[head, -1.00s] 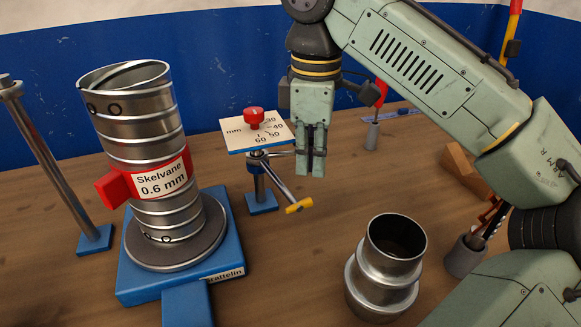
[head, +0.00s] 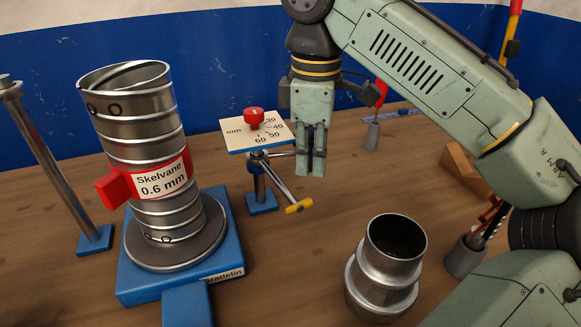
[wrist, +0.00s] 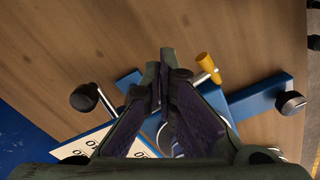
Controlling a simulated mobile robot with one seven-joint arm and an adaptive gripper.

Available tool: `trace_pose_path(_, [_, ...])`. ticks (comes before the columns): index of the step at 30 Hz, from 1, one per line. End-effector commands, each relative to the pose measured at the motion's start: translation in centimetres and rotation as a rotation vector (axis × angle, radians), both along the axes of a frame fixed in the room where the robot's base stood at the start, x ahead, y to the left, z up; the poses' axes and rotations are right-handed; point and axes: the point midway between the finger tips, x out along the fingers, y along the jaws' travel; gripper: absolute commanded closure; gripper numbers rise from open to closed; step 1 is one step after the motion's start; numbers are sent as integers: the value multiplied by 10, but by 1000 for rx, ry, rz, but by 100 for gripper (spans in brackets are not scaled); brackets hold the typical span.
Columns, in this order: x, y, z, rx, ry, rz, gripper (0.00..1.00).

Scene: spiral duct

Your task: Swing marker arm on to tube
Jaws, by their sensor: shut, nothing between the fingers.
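The tube (head: 160,207) is a ribbed spiral metal duct with a red band labelled "Skelvane 0.6 mm", upright on a round grey plate over a blue base. The marker arm (head: 278,186) is a thin metal rod with a yellow tip (head: 298,205). It slants toward the lower right from a blue stand, its tip apart from the tube. The yellow tip also shows in the wrist view (wrist: 206,64). My gripper (head: 311,172) is shut and empty, pointing down, to the right of the stand. Its fingers (wrist: 166,60) hide part of the stand in the wrist view.
A scale plate (head: 236,138) with a red knob (head: 254,118) tops the stand, close to my gripper's left. A stepped metal fitting (head: 385,270) stands at front right. A tilted metal post (head: 52,165) is at far left. Bare wooden table (head: 285,270) lies between tube and fitting.

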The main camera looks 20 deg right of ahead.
Motion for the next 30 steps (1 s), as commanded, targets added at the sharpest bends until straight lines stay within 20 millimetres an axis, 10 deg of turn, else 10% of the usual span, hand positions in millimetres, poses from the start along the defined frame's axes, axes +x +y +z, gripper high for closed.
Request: trace_pose_path(30, [0, 0, -24, 0, 0, 1, 100])
